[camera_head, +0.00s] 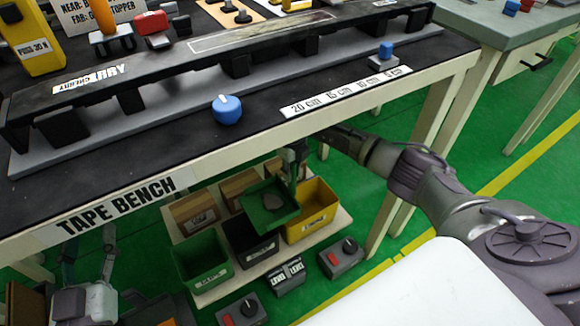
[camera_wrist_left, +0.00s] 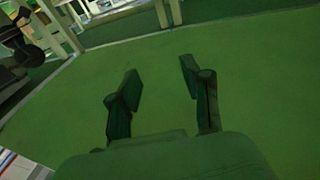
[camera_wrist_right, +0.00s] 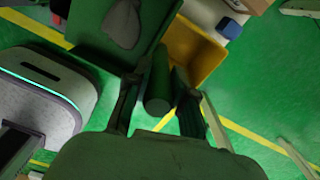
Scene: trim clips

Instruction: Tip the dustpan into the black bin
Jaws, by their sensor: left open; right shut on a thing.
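The dustpan (camera_head: 262,194) is green and carries a grey lump (camera_head: 272,202). My right gripper (camera_head: 294,158) is shut on its handle (camera_wrist_right: 160,88), which shows between the fingers in the right wrist view. In the head view the pan overlaps the black bin (camera_head: 238,236) and hides part of its opening. The pan's height above the bin is hard to tell. In the right wrist view the lump (camera_wrist_right: 122,22) lies on the pan (camera_wrist_right: 98,55). My left gripper (camera_wrist_left: 158,78) is open and empty, with green floor beyond its fingers.
A green bin (camera_head: 200,264) stands left of the black bin and a yellow bin (camera_head: 318,212) right of it. Cardboard boxes (camera_head: 193,212) stand behind. Small dark switch boxes (camera_head: 342,258) lie in front. The tape bench (camera_head: 270,132) overhangs my right gripper.

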